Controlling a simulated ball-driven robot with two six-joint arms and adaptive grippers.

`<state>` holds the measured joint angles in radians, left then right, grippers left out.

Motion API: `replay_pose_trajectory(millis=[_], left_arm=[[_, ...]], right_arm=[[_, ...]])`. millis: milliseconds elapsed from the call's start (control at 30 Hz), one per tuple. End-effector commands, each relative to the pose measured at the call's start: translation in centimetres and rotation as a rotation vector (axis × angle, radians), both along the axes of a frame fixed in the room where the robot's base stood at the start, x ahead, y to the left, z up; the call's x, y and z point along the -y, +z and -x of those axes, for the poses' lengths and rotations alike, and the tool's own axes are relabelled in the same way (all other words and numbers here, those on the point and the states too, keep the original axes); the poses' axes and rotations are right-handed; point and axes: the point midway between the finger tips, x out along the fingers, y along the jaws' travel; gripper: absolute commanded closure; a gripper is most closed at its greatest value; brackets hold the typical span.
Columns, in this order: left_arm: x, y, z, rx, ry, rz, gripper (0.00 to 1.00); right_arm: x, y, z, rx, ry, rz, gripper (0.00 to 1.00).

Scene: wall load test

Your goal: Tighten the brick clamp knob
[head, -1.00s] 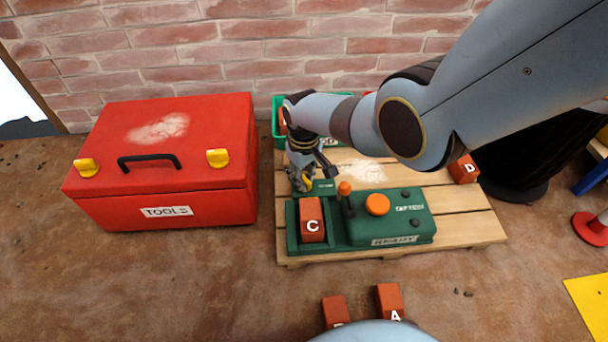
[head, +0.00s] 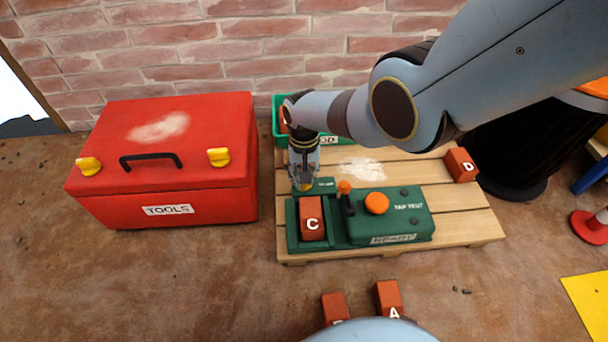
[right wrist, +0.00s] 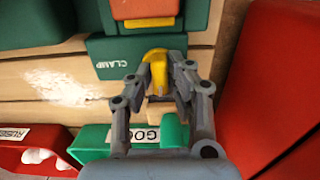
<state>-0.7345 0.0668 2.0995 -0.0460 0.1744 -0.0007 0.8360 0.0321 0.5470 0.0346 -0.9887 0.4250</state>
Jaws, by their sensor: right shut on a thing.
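The green test machine (head: 415,222) stands on a wooden pallet, with brick C (head: 312,217) in its clamp bay. The bay's "CLAMP" label plate (right wrist: 118,58) shows in the right wrist view. The yellow clamp knob (right wrist: 155,66) sits beside that plate, between the fingers of my right gripper (right wrist: 165,78). My right gripper (head: 304,184) is shut on the knob and points down behind brick C in the head view. Little of the knob shows in the head view. My left gripper is in neither view.
A red toolbox (head: 160,160) stands left of the pallet (head: 465,223). A green bin (head: 280,115) is behind my right gripper, by the brick wall. Brick D (head: 461,165) lies on the pallet's right; brick A (head: 389,298) and another brick (head: 335,308) are in front.

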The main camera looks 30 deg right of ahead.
Motion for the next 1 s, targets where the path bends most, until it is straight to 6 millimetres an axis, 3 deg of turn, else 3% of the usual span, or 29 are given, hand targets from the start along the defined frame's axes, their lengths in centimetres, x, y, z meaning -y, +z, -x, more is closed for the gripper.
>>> replay_pose_trajectory(millis=[400,433,600,1000], left_arm=[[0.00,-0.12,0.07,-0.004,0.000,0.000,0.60],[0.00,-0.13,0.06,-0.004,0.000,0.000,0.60],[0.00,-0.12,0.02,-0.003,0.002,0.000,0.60],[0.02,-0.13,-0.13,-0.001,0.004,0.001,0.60]], right_arm=[[0.03,-0.04,0.03,0.000,-0.009,0.000,1.00],[0.04,-0.04,0.02,0.000,-0.009,0.000,0.83],[0.02,-0.03,0.02,0.000,-0.008,0.000,0.62],[0.01,0.44,-0.09,0.001,-0.008,0.000,0.62]])
